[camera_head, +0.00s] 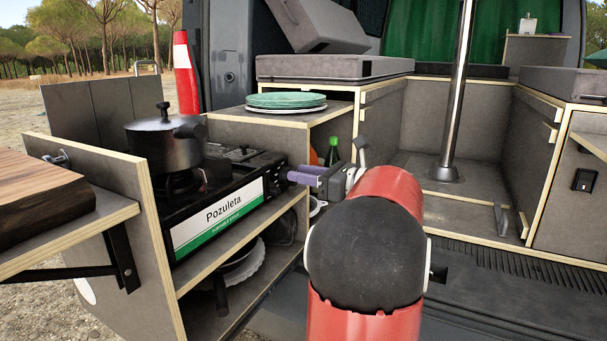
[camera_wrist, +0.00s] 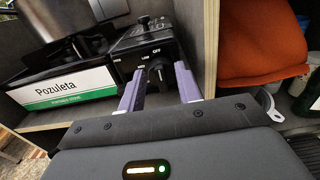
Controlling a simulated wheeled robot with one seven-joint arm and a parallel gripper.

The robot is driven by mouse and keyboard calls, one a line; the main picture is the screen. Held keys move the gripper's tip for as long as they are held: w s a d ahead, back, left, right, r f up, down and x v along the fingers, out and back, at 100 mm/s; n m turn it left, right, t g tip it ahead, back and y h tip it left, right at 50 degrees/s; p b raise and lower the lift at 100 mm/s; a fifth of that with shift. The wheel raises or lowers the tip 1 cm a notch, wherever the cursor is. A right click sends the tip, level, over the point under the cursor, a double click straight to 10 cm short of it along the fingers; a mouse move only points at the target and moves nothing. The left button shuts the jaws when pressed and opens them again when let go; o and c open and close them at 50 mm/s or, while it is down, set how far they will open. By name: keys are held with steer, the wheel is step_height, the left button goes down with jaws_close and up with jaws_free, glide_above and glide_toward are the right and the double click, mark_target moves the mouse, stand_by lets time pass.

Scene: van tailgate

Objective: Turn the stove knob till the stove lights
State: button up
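The portable stove (camera_head: 222,206) stands on the left shelf, its front labelled "Pozuleta"; it also shows in the wrist view (camera_wrist: 62,88). Its dark knob (camera_wrist: 156,70) is on the right end of the front, below the "OFF" marking. My gripper (camera_wrist: 159,72) is open, with its two purple fingers pointing at the stove. In the wrist view the knob appears between the fingertips, with gaps on both sides. In the head view my gripper (camera_head: 291,176) is by the stove's right end, and the knob is hidden. I see no flame under the pot.
A dark lidded pot (camera_head: 164,143) sits on the stove. Green plates (camera_head: 286,101) rest on the counter behind. A wooden board (camera_head: 35,195) is at the far left. A cabinet panel (camera_wrist: 206,45) and an orange object (camera_wrist: 262,45) are right of the fingers in the wrist view.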

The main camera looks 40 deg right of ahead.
steer(key=shift+w+a, duration=0.1)
steer(key=shift+w, duration=0.1)
steer(key=shift+c, duration=0.4)
jaws_close()
steer(key=shift+f+n+b, duration=0.1)
steer(key=shift+n+b, duration=0.25)
steer(key=shift+n, duration=0.05)
steer(key=n+b, duration=0.4)
steer(key=n, duration=0.3)
steer(key=f+n+b, duration=0.1)
steer(key=n+b, duration=0.4)
steer(key=n, duration=0.3)
steer(key=a+f+n+b, duration=0.1)
steer(key=n+b, duration=0.3)
steer(key=n, duration=0.4)
steer(key=shift+s, duration=0.25)
steer(key=shift+n, duration=0.4)
